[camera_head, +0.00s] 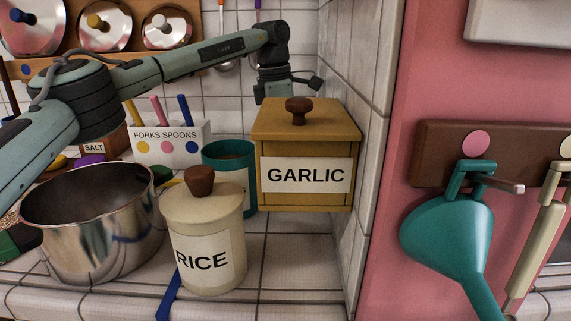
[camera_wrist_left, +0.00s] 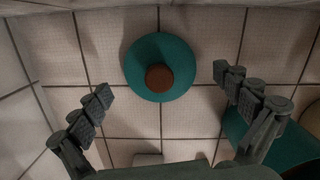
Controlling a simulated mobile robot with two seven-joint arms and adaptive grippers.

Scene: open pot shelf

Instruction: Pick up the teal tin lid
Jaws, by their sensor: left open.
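The teal tin lid (camera_wrist_left: 142,68), a round disc with a brown knob (camera_wrist_left: 159,77), lies on the tiled surface in the left wrist view. In the head view it is hidden, with the garlic box in front of that area. My left gripper (camera_wrist_left: 162,83) is open and empty above the lid, with one finger to each side and apart from it. In the head view its fingers are hidden behind the garlic box. The teal tin (camera_head: 230,160) stands left of the garlic box and appears at the lower right of the left wrist view (camera_wrist_left: 238,126). My right gripper is not seen.
The garlic box (camera_head: 305,135) stands close to the tiled side wall (camera_head: 372,110). A rice canister (camera_head: 205,235) and a steel pot (camera_head: 95,220) stand in front. A white forks-and-spoons holder (camera_head: 170,153) is behind. Bare tiles surround the lid in the left wrist view.

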